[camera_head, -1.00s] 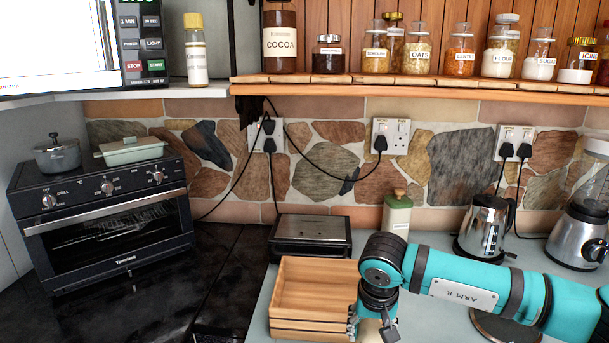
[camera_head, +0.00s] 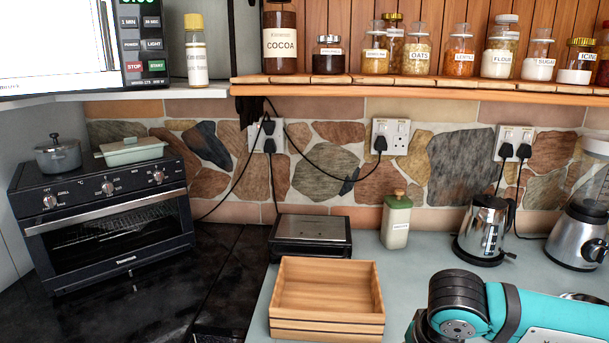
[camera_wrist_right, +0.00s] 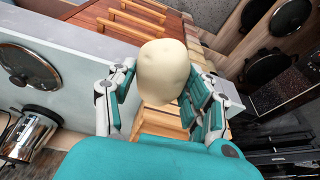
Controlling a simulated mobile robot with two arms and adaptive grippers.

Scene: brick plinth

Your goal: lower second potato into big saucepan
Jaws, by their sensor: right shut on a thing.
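In the right wrist view a pale, peeled-looking potato (camera_wrist_right: 163,68) sits between the fingers of my right gripper (camera_wrist_right: 158,80), which is shut on it. The potato hides what lies directly beyond it. In the head view only my right arm shows at the lower right; its gripper is below the picture. I cannot identify the big saucepan with certainty. Dark round shapes show at the right of the wrist view, and a silver rim shows beside my arm in the head view. My left gripper is not in view.
An empty-looking wooden box (camera_head: 327,303) stands on the counter, with a black appliance (camera_head: 312,237) behind it. A jar (camera_head: 396,222), a kettle (camera_head: 484,232) and a blender (camera_head: 580,235) stand at the back. A lidded grey pot (camera_head: 58,155) is on the oven (camera_head: 105,222).

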